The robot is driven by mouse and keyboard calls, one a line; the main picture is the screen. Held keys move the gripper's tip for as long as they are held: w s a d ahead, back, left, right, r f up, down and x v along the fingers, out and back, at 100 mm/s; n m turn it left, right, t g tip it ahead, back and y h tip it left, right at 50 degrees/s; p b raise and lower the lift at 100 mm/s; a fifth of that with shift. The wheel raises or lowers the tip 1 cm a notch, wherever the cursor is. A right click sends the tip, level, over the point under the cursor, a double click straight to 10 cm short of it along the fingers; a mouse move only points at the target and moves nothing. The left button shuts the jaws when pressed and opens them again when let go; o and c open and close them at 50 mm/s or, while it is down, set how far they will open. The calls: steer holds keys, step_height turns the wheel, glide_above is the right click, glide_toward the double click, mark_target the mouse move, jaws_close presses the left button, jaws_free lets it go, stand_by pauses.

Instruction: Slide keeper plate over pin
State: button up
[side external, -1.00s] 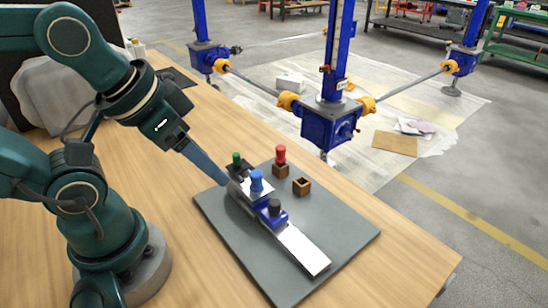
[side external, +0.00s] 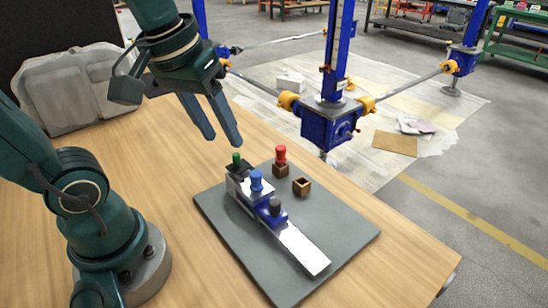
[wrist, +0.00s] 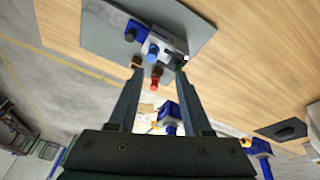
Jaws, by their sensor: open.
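A metal fixture with a long silver bar (side external: 303,248) lies on a grey mat (side external: 345,240). A blue block with a black knob (side external: 274,207) sits across the bar. A blue-headed peg (side external: 256,181) stands near the middle and a green knob (side external: 237,158) at the far end. I cannot tell which part is the keeper plate or which is the pin. A red-headed peg (side external: 280,155) stands in a small wooden block (side external: 280,171). In the wrist view the fixture shows beyond my fingers (wrist: 157,78).
An empty wooden socket block (side external: 302,187) stands on the mat right of the red peg. A grey case (side external: 75,85) stands at the back left. Blue screw jacks (side external: 330,125) stand on the floor beyond the table.

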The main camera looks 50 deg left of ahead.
mark_target(236, 154)
steer(key=w+a+f+n+g, duration=0.1)
steer(key=w+a, duration=0.1)
steer(key=w+a+f+n+g, duration=0.1)
steer(key=w, duration=0.1)
steer(key=w+a+f+n+g, duration=0.1)
steer(key=a+n, duration=0.1)
steer(key=shift+w+a+f, duration=0.3)
steer(key=shift+w+f, duration=0.1)
steer(key=shift+s+a+f+g, duration=0.15)
steer(key=shift+f+g, duration=0.15)
steer(key=shift+f, duration=2.5)
jaws_close()
steer(key=shift+r, duration=0.1)
